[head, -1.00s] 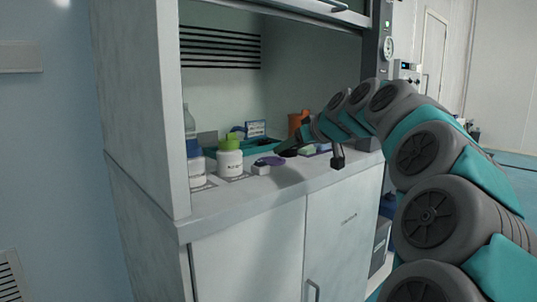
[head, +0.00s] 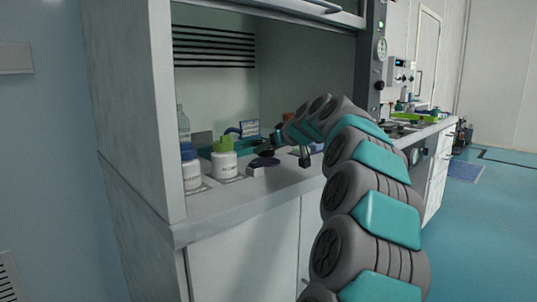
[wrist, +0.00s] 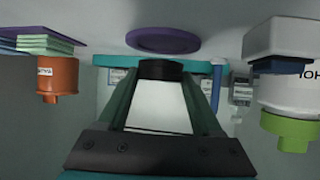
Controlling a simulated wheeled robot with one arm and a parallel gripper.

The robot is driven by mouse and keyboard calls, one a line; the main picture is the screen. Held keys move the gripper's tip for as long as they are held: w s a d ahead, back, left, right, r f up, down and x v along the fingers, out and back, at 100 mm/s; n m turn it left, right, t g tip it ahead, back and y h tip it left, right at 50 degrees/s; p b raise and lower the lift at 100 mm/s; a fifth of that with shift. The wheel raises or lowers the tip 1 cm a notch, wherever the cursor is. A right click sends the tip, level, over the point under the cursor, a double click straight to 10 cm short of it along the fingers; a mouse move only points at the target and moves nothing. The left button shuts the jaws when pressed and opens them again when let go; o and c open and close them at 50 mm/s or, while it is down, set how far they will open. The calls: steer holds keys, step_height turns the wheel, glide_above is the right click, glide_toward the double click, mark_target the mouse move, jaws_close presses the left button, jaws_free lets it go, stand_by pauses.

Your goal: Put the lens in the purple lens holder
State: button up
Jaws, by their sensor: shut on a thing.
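My gripper (wrist: 160,70) reaches into the fume hood, and its green fingers come together at dark tips. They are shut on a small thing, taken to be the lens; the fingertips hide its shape. A round flat purple piece (wrist: 163,40), which looks like the purple lens holder, lies on the hood's worktop just beyond the fingertips in the wrist view.
The wrist picture is upside down. A white bottle with a green cap (head: 224,158) and a blue-capped bottle (head: 190,170) stand left of the purple piece. A teal tray (wrist: 120,61), an orange bottle (wrist: 57,78) and a purple mat with stacked pieces (wrist: 75,33) are nearby.

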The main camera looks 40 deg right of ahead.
steer(key=shift+f, duration=0.95)
steer(key=shift+f, duration=0.25)
steer(key=o, duration=1.5)
steer(key=shift+o, duration=0.2)
steer(key=shift+r, duration=0.1)
steer(key=shift+r, duration=0.15)
steer(key=shift+s+r, duration=0.15)
steer(key=shift+s, duration=0.1)
steer(key=b+v, duration=0.1)
steer(key=v, duration=1)
steer(key=shift+s+a, duration=0.1)
steer(key=shift+s, duration=0.15)
